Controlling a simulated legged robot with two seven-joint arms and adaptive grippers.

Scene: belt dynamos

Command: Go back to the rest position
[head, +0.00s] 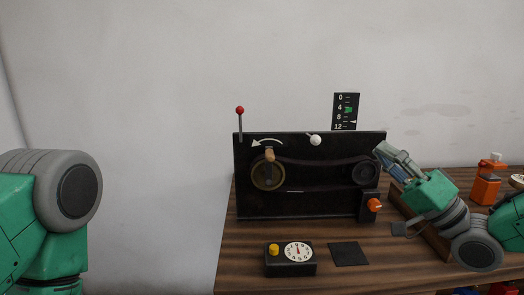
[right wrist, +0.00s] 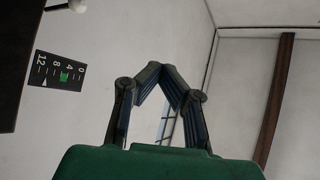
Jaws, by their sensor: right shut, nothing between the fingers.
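My right gripper (head: 386,156) is at the right edge of the black dynamo panel (head: 310,206), its fingers pointing up and left. Whether it touches the panel cannot be told. In the right wrist view its fingers (right wrist: 160,72) meet at the tips, with nothing between them. The panel carries a crank wheel (head: 268,176) with a wooden handle, a belt, a smaller pulley (head: 366,173), a red-tipped lever (head: 240,122), a white-knobbed lever (head: 315,140) and an orange knob (head: 375,205). My left arm shows at the left, but its gripper is out of view.
A scale card (head: 346,112) rises behind the panel. A dial box (head: 291,268) with a yellow button and a dark square plate (head: 348,254) lie in front on the wooden table (head: 240,240). An orange device (head: 487,184) stands right, beyond my right gripper.

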